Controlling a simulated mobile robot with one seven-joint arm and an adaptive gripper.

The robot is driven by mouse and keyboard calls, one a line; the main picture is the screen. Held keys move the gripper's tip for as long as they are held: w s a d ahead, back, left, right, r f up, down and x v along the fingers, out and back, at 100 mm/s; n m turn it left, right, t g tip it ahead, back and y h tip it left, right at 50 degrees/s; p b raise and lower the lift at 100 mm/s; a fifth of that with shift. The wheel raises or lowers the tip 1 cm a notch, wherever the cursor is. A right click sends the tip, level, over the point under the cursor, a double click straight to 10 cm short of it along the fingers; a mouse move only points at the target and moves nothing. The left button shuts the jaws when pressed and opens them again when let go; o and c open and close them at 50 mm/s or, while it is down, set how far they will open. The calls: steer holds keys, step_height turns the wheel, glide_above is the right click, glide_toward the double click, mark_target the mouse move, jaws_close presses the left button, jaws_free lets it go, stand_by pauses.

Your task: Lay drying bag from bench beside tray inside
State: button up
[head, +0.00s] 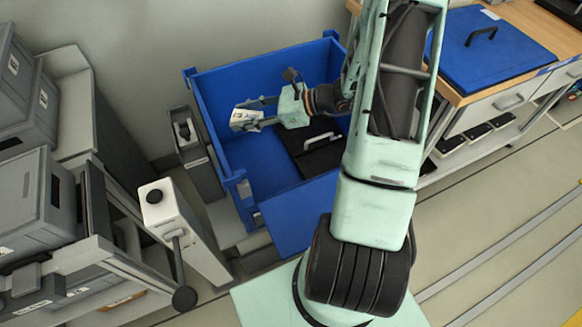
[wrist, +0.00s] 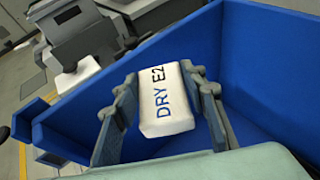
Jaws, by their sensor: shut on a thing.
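My gripper (head: 255,112) is shut on a small white drying bag (head: 243,120). The bag shows in the wrist view (wrist: 163,100) between the two fingers, with "DRY E2" printed on it. The gripper holds it above the open blue crate (head: 205,105), toward the crate's left side. The black tray (head: 318,158) with a light handle lies inside the crate, to the right of and below the bag in the head view. My arm hides part of the tray and the crate's right side. Blue crate floor shows to the left of the tray.
The bench (head: 555,30) at the upper right carries a blue lid (head: 495,50) with a black handle. Grey bins (head: 30,200) on a rack stand at the left. A white post with a black knob (head: 155,196) stands near the crate's left front. The crate's front flap (head: 300,215) hangs low.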

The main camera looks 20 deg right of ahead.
steer(key=n+g+y+b, duration=0.1)
steer(key=n+g+b, duration=0.1)
steer(key=b, duration=2)
glide_above(253, 174)
step_height(253, 174, down, 22)
steer(key=r, duration=0.1)
step_height(253, 174, down, 10)
steer(key=b, duration=0.3)
steer(key=shift+w+f, duration=0.15)
steer(key=shift+f, duration=0.05)
steer(key=shift+f, duration=0.1)
steer(key=o, duration=0.7)
steer(key=shift+f, duration=0.1)
steer(key=o, duration=0.5)
steer(key=shift+c, duration=0.2)
